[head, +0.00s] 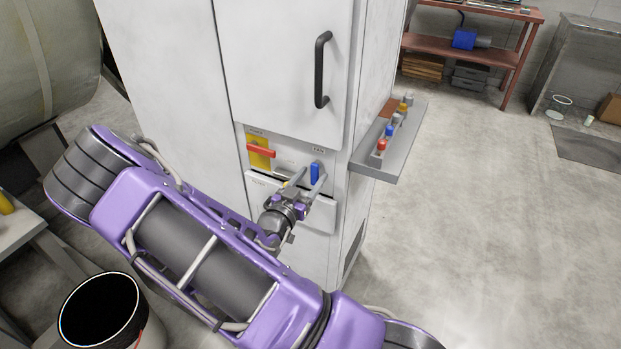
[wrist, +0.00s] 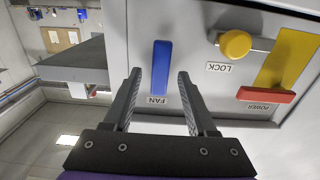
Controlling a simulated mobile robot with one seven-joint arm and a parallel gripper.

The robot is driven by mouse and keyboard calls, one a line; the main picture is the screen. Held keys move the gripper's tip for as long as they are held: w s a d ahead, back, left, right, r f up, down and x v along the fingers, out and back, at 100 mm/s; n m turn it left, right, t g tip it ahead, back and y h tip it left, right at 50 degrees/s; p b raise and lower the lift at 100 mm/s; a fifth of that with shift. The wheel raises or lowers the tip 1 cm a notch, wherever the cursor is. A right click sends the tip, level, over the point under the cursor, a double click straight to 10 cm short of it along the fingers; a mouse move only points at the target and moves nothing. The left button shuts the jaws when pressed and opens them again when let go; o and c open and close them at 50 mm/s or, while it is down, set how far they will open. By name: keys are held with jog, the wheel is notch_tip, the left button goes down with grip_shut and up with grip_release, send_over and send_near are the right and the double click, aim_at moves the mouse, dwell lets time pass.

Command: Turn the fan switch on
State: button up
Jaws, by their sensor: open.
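The fan switch is a blue lever (head: 315,172) on the front panel of the white chamber, at the right of the panel. In the wrist view the blue lever (wrist: 162,68) stands above a label reading FAN. My gripper (head: 307,178) is at the panel, in front of the lever. In the wrist view my gripper (wrist: 158,76) is open, with one finger on each side of the lever's lower part. A gap shows between each finger and the lever, and I cannot tell how deep the fingers reach.
A red power handle (head: 261,151) on a yellow plate and a yellow lock knob (wrist: 235,44) share the panel. A black door handle (head: 322,69) is above. A grey side shelf (head: 376,163) holds several coloured pieces.

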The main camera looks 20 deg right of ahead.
grip_shut()
dwell(0.3)
dwell(0.3)
jog(key=n, duration=0.3)
jog(key=n+p, duration=0.1)
jog(key=shift+s+d+r+n, duration=0.2)
jog(key=shift+s+n, duration=0.1)
jog(key=shift+n, duration=0.1)
jog(key=n, duration=0.2)
jog(key=n+p, duration=0.1)
jog(key=n, duration=0.1)
jog(key=shift+s+d+r+n, duration=0.1)
jog(key=shift+s+d+n, duration=0.1)
jog(key=shift+n, duration=0.1)
jog(key=n, duration=0.1)
jog(key=n+p, duration=0.1)
jog(key=n, duration=0.2)
jog(key=shift+s+d+r, duration=0.1)
jog(key=shift+s+r, duration=0.05)
jog(key=shift+r, duration=0.15)
jog(key=shift+r+n+p, duration=0.2)
jog(key=shift+n+p, duration=0.45)
jog(key=shift+n, duration=1.55)
